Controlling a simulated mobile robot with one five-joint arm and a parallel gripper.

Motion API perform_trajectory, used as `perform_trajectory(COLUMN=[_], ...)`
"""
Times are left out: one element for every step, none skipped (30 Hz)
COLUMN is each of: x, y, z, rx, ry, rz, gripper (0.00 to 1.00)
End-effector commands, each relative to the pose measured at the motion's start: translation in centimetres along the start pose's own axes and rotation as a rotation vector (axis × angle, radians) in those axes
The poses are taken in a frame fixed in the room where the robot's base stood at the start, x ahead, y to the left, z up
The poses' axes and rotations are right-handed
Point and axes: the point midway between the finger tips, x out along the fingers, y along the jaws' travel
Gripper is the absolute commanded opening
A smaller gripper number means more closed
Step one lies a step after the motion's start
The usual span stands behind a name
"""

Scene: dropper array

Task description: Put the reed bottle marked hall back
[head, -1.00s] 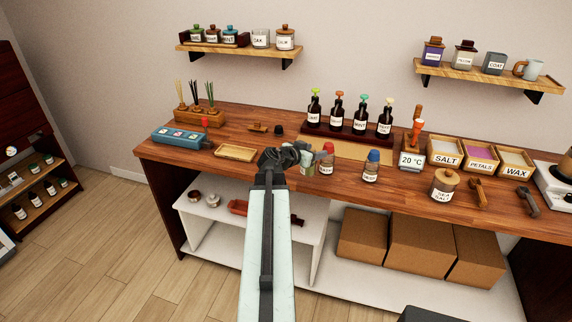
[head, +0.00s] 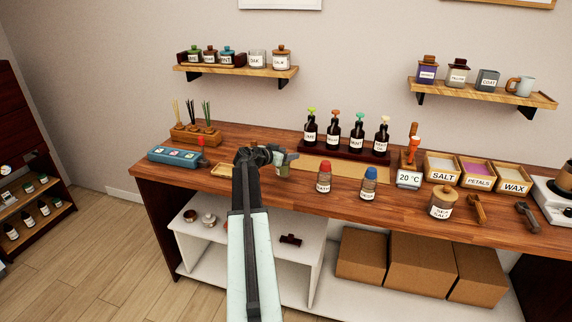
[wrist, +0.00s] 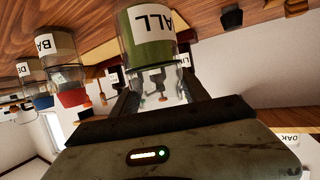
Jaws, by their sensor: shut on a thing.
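My gripper (head: 268,156) is shut on the neck of a clear bottle with green contents (head: 284,168). In the wrist view this bottle (wrist: 150,35) shows its white label upside down, with the letters "ALL" readable and the rest cut off. The bottle's base is outside the wrist view. It is left of the red-capped bottle (head: 324,180) and apart from it. A blue-capped bottle (head: 369,186) stands further right. Whether the held bottle's base touches the counter cannot be told.
A wooden block with reeds (head: 196,134) stands at the back left, with a blue box (head: 177,156) in front. A wall shelf (head: 238,72) holds several jars.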

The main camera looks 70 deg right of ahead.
Motion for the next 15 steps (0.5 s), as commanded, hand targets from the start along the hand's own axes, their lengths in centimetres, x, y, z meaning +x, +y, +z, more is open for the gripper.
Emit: perform_trajectory(x=[0.4,0.5,0.8,0.9,1.1,1.2,1.3,1.3,1.3,1.3,1.2,1.2,1.2,1.2,1.2], y=[0.0,0.0,0.0,0.1,0.1,0.1,0.1,0.1,0.1,0.1,0.1,0.1,0.1,0.1,0.1], z=[1.0,1.4,2.0,2.5,2.9,3.3,3.6,3.6,3.6,3.5,3.4,3.3,3.3,3.3,3.3], rx=[0.000,0.000,0.000,0.000,0.000,0.000,0.000,0.000,0.000,0.000,0.000,0.000,0.000,0.000,0.000], ry=[0.000,0.000,0.000,0.000,0.000,0.000,0.000,0.000,0.001,0.001,0.001,0.000,0.000,0.000,0.000], rz=[0.000,0.000,0.000,0.000,0.000,0.000,0.000,0.000,0.000,0.000,0.000,0.000,0.000,0.000,0.000], gripper=[0.00,0.00,0.00,0.00,0.00,0.00,0.00,0.00,0.00,0.00,0.00,0.00,0.00,0.00,0.00])
